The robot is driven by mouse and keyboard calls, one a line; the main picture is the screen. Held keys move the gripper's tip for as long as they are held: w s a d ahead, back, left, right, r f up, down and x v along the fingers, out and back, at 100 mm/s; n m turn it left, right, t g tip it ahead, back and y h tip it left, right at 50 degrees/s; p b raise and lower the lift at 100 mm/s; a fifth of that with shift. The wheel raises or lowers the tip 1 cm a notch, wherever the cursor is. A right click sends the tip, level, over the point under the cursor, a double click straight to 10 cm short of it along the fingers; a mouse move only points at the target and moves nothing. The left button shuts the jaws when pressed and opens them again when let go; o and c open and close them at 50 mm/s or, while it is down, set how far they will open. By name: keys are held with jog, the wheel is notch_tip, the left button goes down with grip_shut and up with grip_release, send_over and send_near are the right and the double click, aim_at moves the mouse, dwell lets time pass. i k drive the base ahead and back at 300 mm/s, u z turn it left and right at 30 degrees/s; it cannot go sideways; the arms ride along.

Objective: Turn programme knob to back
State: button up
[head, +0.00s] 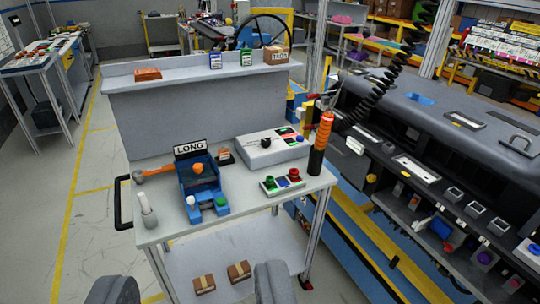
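A black knob (266,143) sits on top of a light grey control box (258,152) on the cart. I take it for the programme knob, but I cannot read any label on it. Its pointing direction is too small to tell. Small red, white and green markings lie on the box's top, to the right of the knob. My gripper (193,288) shows at the bottom edge as two dark grey fingers, wide apart with nothing seen between them. It is well in front of the box and apart from it.
A dashboard module (450,150) stands right. Floor on the left is clear.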

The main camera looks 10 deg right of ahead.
aim_at(266, 143)
jog(key=u, duration=0.1)
jog(key=k, duration=0.4)
jog(key=z, duration=0.6)
jog(key=i, duration=2)
jog(key=u, duration=0.5)
